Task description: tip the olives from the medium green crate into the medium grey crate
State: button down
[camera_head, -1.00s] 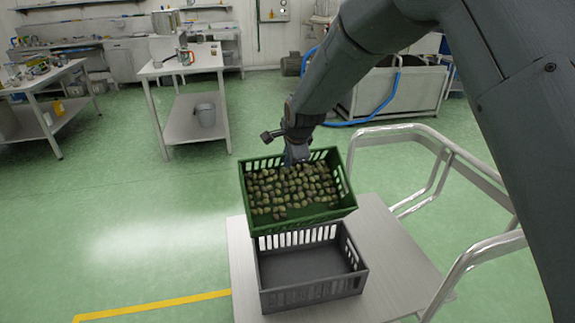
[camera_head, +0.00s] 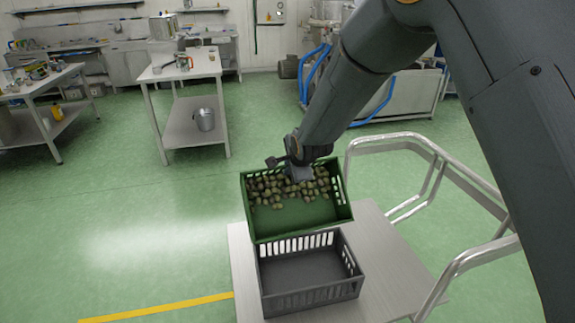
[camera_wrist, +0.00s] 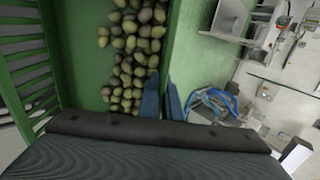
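The green crate (camera_head: 346,212) hangs in the air, tilted, just above and behind the grey crate (camera_head: 312,299). Olives (camera_head: 268,190) are bunched along its far side by my gripper, and its green floor is bare on the near side. My gripper (camera_head: 300,173) is shut on the far wall of the green crate. In the wrist view the blue fingers (camera_wrist: 163,97) straddle that wall, with olives (camera_wrist: 128,60) beside it. The grey crate stands upright on a metal cart, and its visible inside is empty. The green crate hides part of its back.
The metal cart (camera_head: 400,272) has bare top to the right of the grey crate, and a tubular rail (camera_head: 440,150) on its right. A work table (camera_head: 182,68) with a bucket (camera_head: 205,119) below stands farther back. Green floor on the left is clear.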

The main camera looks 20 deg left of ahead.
jog(key=shift+s+d+r+p, duration=0.15)
jog(key=shift+r+p, duration=0.15)
jog(key=shift+p, duration=0.5)
jog(key=shift+s+d+r+t+y, duration=0.35)
jog(key=shift+s+t+y, duration=0.05)
jog(key=shift+t+y, duration=0.1)
jog(key=s+d+t+y+b, duration=0.7)
jog(key=s+d+b, duration=0.4)
jog(key=b, duration=0.9)
jog(key=shift+s, duration=0.65)
jog(key=shift+d, duration=0.15)
dwell(1.8)
